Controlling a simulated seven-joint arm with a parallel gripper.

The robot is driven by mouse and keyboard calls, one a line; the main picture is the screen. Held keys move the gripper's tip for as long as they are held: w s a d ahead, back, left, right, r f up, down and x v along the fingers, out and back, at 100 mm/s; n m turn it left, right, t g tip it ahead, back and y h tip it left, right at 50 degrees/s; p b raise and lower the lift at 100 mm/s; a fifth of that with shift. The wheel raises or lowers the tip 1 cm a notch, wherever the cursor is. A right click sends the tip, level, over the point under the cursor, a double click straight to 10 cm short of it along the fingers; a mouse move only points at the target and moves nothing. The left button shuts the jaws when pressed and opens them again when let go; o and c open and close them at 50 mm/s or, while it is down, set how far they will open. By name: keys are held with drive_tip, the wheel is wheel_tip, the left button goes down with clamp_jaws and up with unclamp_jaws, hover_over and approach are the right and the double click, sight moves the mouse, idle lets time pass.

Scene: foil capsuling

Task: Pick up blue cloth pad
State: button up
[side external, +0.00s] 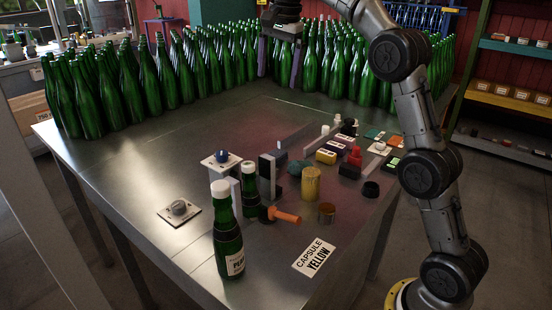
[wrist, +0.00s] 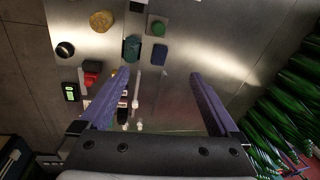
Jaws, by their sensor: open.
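A small teal-blue lump that looks like the blue cloth pad (side external: 297,167) lies on the metal table behind the yellow capsule cylinder. In the wrist view, a blue-green pad-like patch (wrist: 132,48) shows just beyond the left fingertip. My gripper (side external: 280,72) is high above the back of the table, in front of the green bottles. Its two purple fingers are spread wide with nothing between them. In the wrist view, the open gripper (wrist: 158,73) faces down towards the table. It is clearly apart from the pad.
A yellow cylinder (side external: 310,185), dark upright block (side external: 268,176) and red item (side external: 355,158) stand close around the pad. Two capped bottles, one at the front (side external: 228,240), stand nearby. Dense green bottles (side external: 205,62) line the back. The table's left middle is clear.

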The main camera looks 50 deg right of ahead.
drive_tip(key=w+d+f+m+g, duration=0.1)
drive_tip(key=w+d+f, duration=0.5)
drive_tip(key=f, duration=0.3)
drive_tip(key=g, duration=0.1)
hover_over(276, 154)
drive_tip(key=shift+m+y, duration=0.3)
drive_tip(key=f, duration=1.4)
drive_tip(key=shift+d+f, duration=0.2)
drive_tip(key=shift+d, duration=0.15)
drive_tip(key=shift+a+f, duration=0.15)
drive_tip(key=shift+f, duration=1.15)
drive_tip(key=shift+a+f, duration=0.1)
drive_tip(key=shift+f, duration=1.2)
drive_tip(key=c, duration=1.4)
drive_tip(key=shift+c, duration=0.2)
drive_tip(key=shift+r, duration=0.15)
